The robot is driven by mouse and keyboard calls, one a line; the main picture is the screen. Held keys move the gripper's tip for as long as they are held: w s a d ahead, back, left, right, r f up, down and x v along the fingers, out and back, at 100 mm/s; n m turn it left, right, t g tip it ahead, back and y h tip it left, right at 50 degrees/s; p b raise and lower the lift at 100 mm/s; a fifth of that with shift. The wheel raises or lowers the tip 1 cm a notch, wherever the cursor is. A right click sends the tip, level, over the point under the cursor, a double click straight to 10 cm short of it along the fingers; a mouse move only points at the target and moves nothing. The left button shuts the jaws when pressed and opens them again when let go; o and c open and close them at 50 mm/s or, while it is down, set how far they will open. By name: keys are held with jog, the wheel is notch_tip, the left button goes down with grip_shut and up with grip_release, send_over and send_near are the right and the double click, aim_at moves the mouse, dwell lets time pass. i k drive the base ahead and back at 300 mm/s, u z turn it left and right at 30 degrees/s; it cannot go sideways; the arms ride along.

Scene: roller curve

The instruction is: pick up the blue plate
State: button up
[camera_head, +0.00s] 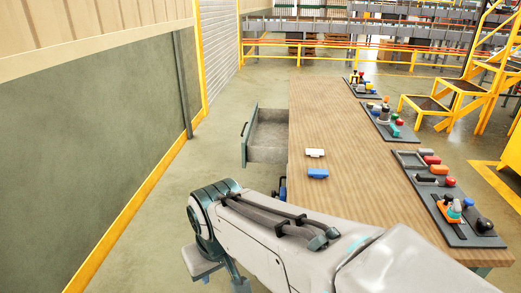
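A small, flat blue piece, the only loose blue thing near the table's left edge and by its colour the blue plate (317,173), lies on the wooden tabletop. A similar white piece (315,153) lies just beyond it, apart from it. My arm crosses the foreground and bends down at the left, in front of the table. My gripper does not show, so its opening and its distance from the blue plate cannot be seen.
An open grey drawer (267,147) juts from the table's left side. Dark trays (463,235) with small parts line the right edge of the wooden table (340,120). The middle of the tabletop is clear. Open floor (205,165) lies between the drawer and the left wall.

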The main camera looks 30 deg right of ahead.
aim_at(317, 174)
jog(key=i, duration=2.6)
jog(key=z, duration=4.05)
jog(key=i, duration=0.5)
jog(key=u, duration=0.1)
